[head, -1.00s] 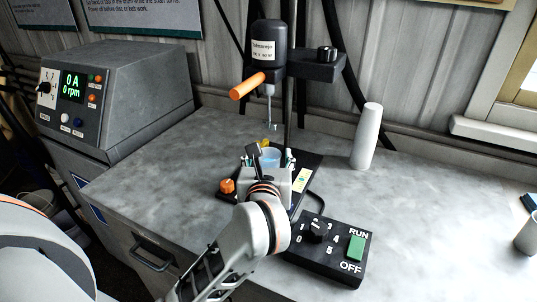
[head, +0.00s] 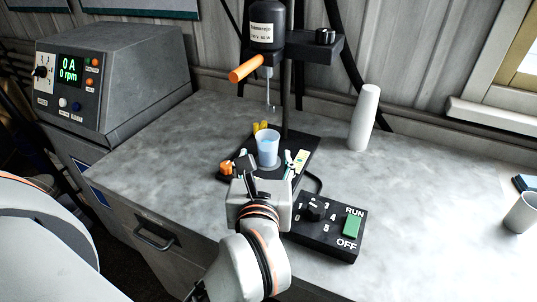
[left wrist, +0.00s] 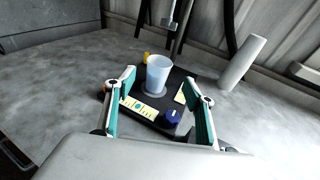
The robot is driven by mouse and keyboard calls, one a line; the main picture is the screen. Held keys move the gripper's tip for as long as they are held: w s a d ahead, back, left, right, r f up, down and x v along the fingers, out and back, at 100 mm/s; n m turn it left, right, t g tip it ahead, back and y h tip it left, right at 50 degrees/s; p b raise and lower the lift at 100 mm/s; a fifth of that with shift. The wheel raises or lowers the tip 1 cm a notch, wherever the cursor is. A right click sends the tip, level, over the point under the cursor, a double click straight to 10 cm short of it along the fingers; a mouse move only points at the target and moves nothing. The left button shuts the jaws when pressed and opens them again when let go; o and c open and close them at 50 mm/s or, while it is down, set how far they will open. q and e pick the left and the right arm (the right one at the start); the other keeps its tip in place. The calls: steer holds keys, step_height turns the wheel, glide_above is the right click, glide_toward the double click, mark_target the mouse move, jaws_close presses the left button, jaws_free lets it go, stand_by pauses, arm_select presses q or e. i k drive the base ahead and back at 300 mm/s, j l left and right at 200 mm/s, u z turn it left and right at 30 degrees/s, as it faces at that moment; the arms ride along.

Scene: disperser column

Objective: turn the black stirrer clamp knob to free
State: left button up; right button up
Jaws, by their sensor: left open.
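The black clamp knob (head: 325,36) sits on top of the black bracket (head: 309,48), right of the stirrer motor (head: 267,22) in the head view. It is outside the left wrist view. My left gripper (head: 264,172) is low over the front of the stand, well below the knob and apart from it. Its two fingers are spread with nothing held between them; this also shows in the left wrist view (left wrist: 160,80). A translucent cup (head: 267,149) stands on the stand base beyond the fingers. My right gripper is not in view.
An orange handle (head: 247,69) juts left from the motor, above the stirrer shaft (head: 268,92). A white cylinder (head: 364,118) stands right of the stand. A control box (head: 322,227) sits in front. The grey power unit (head: 115,75) is left. Bare worktop lies between.

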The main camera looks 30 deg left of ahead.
mark_target(326, 36)
steer(key=k+l, duration=0.3)
steer(key=k, duration=0.15)
steer(key=k+l, duration=0.35)
steer(key=k, duration=0.1)
